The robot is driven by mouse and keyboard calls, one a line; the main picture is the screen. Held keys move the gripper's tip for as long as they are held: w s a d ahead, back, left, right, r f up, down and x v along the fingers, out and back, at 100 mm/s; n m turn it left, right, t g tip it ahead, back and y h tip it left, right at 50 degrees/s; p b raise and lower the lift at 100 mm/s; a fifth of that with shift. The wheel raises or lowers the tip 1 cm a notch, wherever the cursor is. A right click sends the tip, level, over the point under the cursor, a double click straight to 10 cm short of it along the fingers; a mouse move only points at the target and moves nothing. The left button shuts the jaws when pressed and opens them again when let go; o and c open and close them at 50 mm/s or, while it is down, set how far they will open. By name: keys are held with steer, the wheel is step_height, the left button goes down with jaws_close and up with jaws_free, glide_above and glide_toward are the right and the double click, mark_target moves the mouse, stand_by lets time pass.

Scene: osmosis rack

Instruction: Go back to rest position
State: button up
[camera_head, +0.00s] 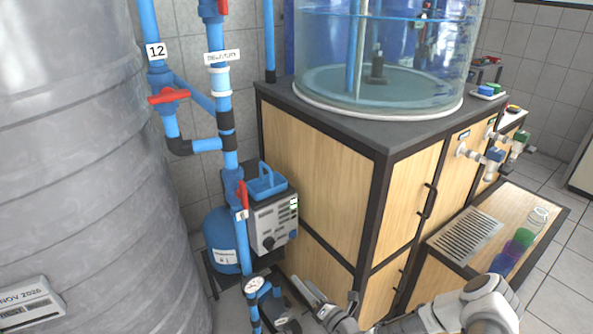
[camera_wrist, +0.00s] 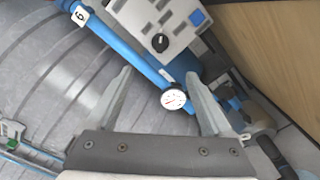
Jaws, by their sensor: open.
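My arm comes in at the bottom right of the head view, and my gripper (camera_head: 302,285) is low in front of the wooden cabinet. In the wrist view my gripper (camera_wrist: 157,75) has its two grey fingers spread wide with nothing between them. Beyond the fingers are a blue pipe (camera_wrist: 125,45) with a "6" tag, a round white gauge (camera_wrist: 173,99) and a grey control box (camera_wrist: 160,22) with a black knob. The fingers appear apart from these, though the exact distance cannot be told.
A large grey tank (camera_head: 90,150) fills the left. Blue pipes with red valves (camera_head: 169,96) stand beside it. The wooden cabinet (camera_head: 315,170) carries a clear water tank (camera_head: 385,60). A lower shelf (camera_head: 520,200) with colored cups (camera_head: 514,248) is at the right. Tiled floor (camera_head: 560,290) is free at the far right.

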steer(key=s+a+r+n+g+y, duration=0.1)
steer(key=s+r+n+g, duration=0.35)
steer(key=r+n, duration=0.4)
steer(key=s+a+r+n+g, duration=0.2)
steer(key=s+r+n+g, duration=0.1)
steer(key=r+n+g, duration=0.5)
steer(key=s+a+r+n+g+y, duration=0.1)
steer(key=s+r+n+g, duration=0.25)
steer(key=r+n, duration=0.45)
steer(key=s+d+r+n+t+h, duration=0.3)
steer(key=s+d+r+n+h, duration=0.35)
steer(key=s+r, duration=0.25)
steer(key=s+d+r+n+t+h, duration=0.4)
steer(key=s+d+r+n+h, duration=0.25)
steer(key=s+r+n, duration=0.2)
step_height(320, 180, up, 14)
steer(key=y+p, duration=0.1)
steer(key=p, duration=1.1)
steer(key=shift+s+d+f+p, duration=0.2)
steer(key=shift+d+f+p, duration=0.05)
steer(key=shift+d+p, duration=0.1)
